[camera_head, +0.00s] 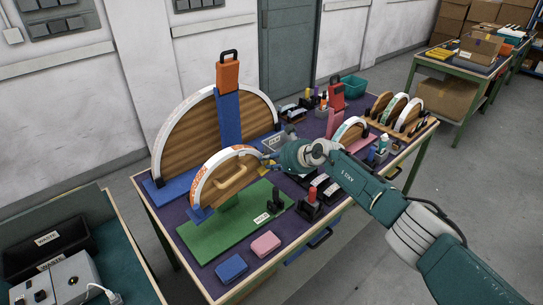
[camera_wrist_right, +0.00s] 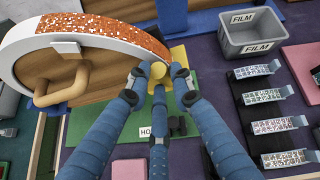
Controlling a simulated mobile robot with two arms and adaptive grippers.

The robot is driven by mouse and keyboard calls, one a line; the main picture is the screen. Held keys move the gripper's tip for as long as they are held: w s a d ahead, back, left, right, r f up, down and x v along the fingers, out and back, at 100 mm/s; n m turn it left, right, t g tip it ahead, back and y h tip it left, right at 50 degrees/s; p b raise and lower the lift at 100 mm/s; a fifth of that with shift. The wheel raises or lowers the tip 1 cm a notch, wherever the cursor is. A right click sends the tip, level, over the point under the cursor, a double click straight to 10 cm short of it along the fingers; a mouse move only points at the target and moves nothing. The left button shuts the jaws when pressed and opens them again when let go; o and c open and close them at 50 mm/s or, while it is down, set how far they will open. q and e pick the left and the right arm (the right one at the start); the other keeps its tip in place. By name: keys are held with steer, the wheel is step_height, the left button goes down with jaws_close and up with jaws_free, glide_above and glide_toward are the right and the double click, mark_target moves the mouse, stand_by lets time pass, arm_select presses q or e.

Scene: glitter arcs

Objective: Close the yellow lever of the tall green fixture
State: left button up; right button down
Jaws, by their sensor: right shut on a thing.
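The green fixture's flat green base (camera_head: 235,232) lies at the front left of the table. A wooden arc piece (camera_head: 226,178) with a white rim, an orange glitter band and a wooden handle stands upright over it. The band also shows large in the right wrist view (camera_wrist_right: 103,35). My right gripper (camera_head: 268,160) reaches in from the right to the arc's right end. In the right wrist view its blue fingers (camera_wrist_right: 158,84) are closed around the yellow lever's rounded knob (camera_wrist_right: 158,70). The fingers hide part of the lever. My left gripper is not in view.
A large wooden arc in a blue fixture with an orange-topped blue post (camera_head: 229,115) stands behind. A grey FILM bin (camera_wrist_right: 250,34) and several black holders with glitter strips (camera_wrist_right: 275,125) lie to the right. Blue (camera_head: 231,267) and pink (camera_head: 265,243) blocks lie in front.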

steer(key=shift+w+d+r, duration=0.2)
steer(key=shift+r, duration=0.1)
steer(key=c, duration=1.6)
jaws_free()
steer(key=shift+c, duration=0.2)
steer(key=shift+f, duration=0.15)
steer(key=shift+d, duration=0.1)
steer(key=v, duration=1.2)
